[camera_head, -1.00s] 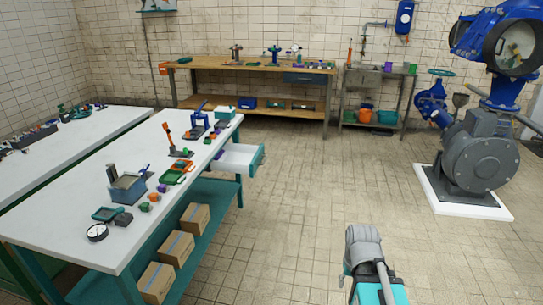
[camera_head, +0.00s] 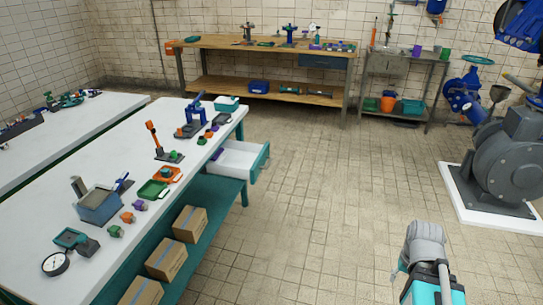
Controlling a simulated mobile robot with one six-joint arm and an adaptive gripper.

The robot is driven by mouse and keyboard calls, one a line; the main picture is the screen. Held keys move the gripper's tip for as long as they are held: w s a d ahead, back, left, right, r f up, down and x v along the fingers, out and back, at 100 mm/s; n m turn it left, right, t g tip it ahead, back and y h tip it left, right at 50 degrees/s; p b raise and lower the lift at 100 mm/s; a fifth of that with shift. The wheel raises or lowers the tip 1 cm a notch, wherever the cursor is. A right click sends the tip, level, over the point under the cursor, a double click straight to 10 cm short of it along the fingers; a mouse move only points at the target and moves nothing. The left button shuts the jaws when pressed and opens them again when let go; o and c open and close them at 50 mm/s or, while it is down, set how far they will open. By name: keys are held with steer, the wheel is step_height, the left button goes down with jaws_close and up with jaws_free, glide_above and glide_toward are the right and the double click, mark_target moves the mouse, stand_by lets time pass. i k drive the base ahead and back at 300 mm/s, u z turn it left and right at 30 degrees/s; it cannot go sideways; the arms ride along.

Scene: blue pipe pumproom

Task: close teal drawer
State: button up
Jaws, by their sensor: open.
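The teal drawer (camera_head: 259,165) sticks out, open, from the right side of the white-topped workbench (camera_head: 130,190). Its front is teal and its inside is white, with a small purple item (camera_head: 217,154) showing inside at the left. My arm, grey and teal, shows at the bottom right, well apart from the drawer. The fingertips of my gripper cannot be made out clearly. My gripper (camera_head: 408,268) touches nothing that I can see.
Tools, a blue box (camera_head: 99,205) and a gauge (camera_head: 56,263) lie on the workbench. Cardboard boxes (camera_head: 167,259) stand on its lower shelf. A wooden bench (camera_head: 230,43) stands at the back. A large grey pump (camera_head: 500,165) stands at the right. The tiled floor between is clear.

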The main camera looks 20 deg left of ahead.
mark_target(247, 161)
steer(key=u, duration=0.4)
steer(key=i, duration=0.9)
steer(key=u, duration=0.8)
